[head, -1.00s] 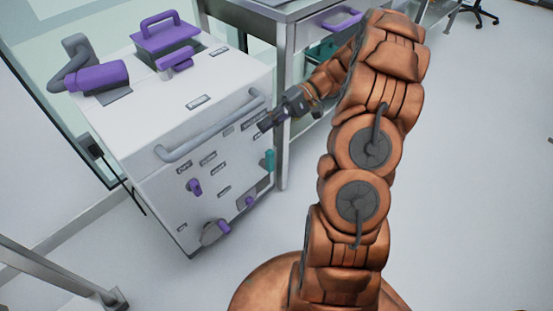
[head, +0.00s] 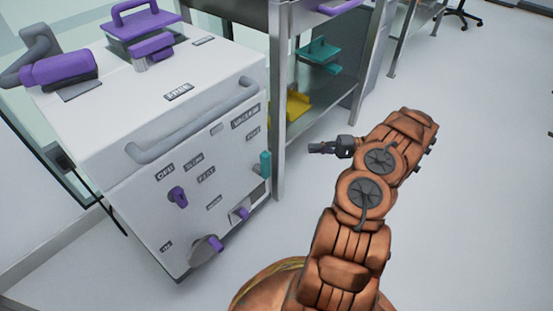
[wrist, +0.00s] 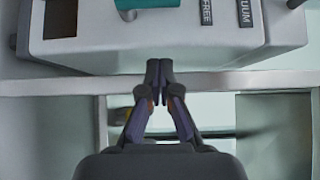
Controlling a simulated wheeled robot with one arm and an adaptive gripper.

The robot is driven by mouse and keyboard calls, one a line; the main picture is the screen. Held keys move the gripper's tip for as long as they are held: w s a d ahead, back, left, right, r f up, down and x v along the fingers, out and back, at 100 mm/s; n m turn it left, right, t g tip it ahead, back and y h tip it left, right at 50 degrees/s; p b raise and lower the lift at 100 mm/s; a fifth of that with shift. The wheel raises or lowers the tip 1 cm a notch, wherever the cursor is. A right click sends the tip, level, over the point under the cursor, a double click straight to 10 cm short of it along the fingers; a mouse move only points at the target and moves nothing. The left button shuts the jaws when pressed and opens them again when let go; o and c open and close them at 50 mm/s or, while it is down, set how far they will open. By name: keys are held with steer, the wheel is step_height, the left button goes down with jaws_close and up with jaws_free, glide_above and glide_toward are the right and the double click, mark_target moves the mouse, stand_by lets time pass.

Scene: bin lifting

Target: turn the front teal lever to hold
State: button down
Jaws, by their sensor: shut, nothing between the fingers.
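The front teal lever (head: 265,164) sits upright on the right part of the white machine's front face, below a small label. In the wrist view the teal lever (wrist: 146,4) shows at the top edge, partly cut off. My gripper (head: 312,148) is to the right of the lever, apart from it, in free space. In the wrist view my gripper (wrist: 159,66) is shut and empty, with its fingertips together below the lever in the picture.
The white machine (head: 130,120) has a grey front handle (head: 190,125) and purple levers (head: 178,196) on its face. A metal table (head: 277,100) stands behind it, with a teal item (head: 318,50) and a yellow item (head: 290,105) underneath. The floor to the right is clear.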

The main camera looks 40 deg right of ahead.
steer(key=shift+w+a, duration=0.2)
stand_by(0.3)
steer(key=b, duration=0.4)
glide_toward(262, 164)
steer(key=shift+w+a, duration=0.5)
steer(key=shift+w, duration=0.35)
steer(key=shift+w+a, duration=0.45)
steer(key=shift+w, duration=0.4)
steer(key=shift+w+a, duration=0.5)
steer(key=shift+w, duration=0.3)
